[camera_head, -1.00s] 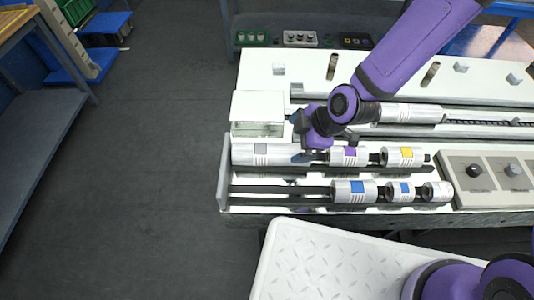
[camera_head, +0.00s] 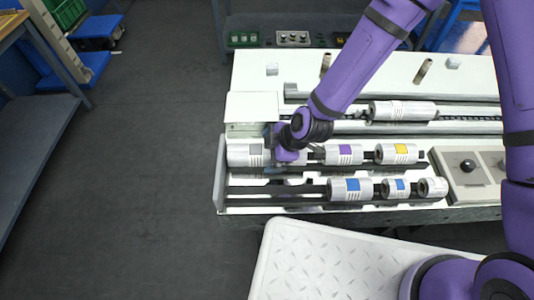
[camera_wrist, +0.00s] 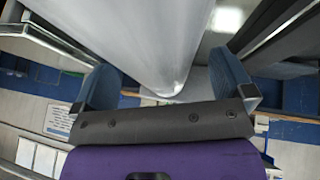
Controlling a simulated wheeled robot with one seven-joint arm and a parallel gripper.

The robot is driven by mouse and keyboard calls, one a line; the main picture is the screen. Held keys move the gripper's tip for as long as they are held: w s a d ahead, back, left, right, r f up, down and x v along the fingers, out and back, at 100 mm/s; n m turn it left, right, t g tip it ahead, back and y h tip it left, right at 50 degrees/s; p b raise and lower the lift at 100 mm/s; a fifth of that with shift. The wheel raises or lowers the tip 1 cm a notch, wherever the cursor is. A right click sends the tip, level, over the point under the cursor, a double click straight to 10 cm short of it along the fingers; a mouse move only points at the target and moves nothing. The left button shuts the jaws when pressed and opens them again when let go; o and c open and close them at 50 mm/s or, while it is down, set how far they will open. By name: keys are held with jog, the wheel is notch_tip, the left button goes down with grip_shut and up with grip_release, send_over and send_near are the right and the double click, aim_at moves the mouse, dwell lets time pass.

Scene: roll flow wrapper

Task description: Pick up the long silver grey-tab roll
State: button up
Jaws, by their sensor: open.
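The long silver grey-tab roll (camera_head: 240,156) lies at the left end of the rear rail on the white bench, its grey tab facing up. My gripper (camera_head: 275,143) is over the right part of this roll and hides some of it. In the wrist view the silver roll (camera_wrist: 150,40) runs between the two blue fingers of my gripper (camera_wrist: 165,88). The fingers are apart, one on each side of it. Whether they touch it cannot be told.
A purple-tab roll (camera_head: 343,154) and a yellow-tab roll (camera_head: 399,153) lie to the right on the same rail. Blue-tab rolls (camera_head: 351,190) lie on the front rail. A pale box (camera_head: 252,107) stands just behind the grey-tab roll. A silver roll (camera_head: 402,110) lies farther back.

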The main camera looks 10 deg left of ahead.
jog(key=shift+w+a+f, duration=0.1)
jog(key=shift+a+f, duration=0.25)
jog(key=shift+f, duration=0.3)
jog(key=c, duration=1.6)
jog(key=shift+o, duration=0.2)
